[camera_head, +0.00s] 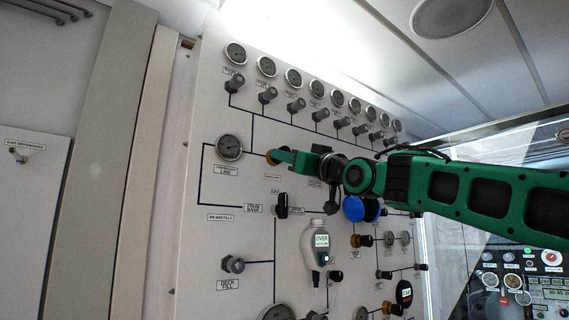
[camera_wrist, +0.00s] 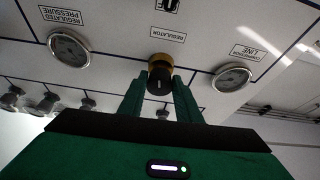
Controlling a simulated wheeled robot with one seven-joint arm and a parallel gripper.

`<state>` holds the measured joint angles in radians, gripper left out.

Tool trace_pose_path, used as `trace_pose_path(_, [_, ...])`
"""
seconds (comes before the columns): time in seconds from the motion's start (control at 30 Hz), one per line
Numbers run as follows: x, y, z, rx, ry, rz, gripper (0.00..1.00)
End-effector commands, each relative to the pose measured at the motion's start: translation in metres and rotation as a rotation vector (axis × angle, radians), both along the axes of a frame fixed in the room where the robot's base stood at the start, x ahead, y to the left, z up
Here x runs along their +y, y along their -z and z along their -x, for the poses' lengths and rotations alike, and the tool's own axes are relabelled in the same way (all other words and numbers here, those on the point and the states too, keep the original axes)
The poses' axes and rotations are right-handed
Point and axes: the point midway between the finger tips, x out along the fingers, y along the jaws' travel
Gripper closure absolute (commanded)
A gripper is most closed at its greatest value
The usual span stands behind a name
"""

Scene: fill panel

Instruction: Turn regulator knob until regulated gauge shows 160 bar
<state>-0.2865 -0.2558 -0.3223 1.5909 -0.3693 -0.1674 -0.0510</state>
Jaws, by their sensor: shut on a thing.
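The regulator knob (camera_wrist: 159,80) is black with a brass collar, under an upside-down label "REGULATOR" in the wrist view. In the head view its brass part (camera_head: 270,157) shows at the fingertips. My green gripper (camera_wrist: 160,91) has a finger on each side of the knob and is shut on it; the gripper (camera_head: 279,157) reaches in from the right in the head view.
A line gauge (camera_wrist: 231,77) sits right of the knob in the wrist view. Along the panel top runs a row of gauges (camera_head: 293,78) with knobs below. Below my arm stick out blue knobs (camera_head: 354,208) and a white handheld device (camera_head: 315,246) reading "OVER".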

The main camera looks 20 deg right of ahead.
Motion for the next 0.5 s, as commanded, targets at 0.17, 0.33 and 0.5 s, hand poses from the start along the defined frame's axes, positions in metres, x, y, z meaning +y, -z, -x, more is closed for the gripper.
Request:
trace_pose_path(0.17, [-0.0003, 0.0004, -0.0002, 0.000, 0.000, 0.002, 0.92])
trace_pose_path(0.33, [-0.0003, 0.0004, -0.0001, 0.001, 0.000, 0.001, 0.52])
trace_pose_path(0.5, [-0.0002, 0.0002, 0.0001, 0.000, 0.000, 0.001, 0.52])
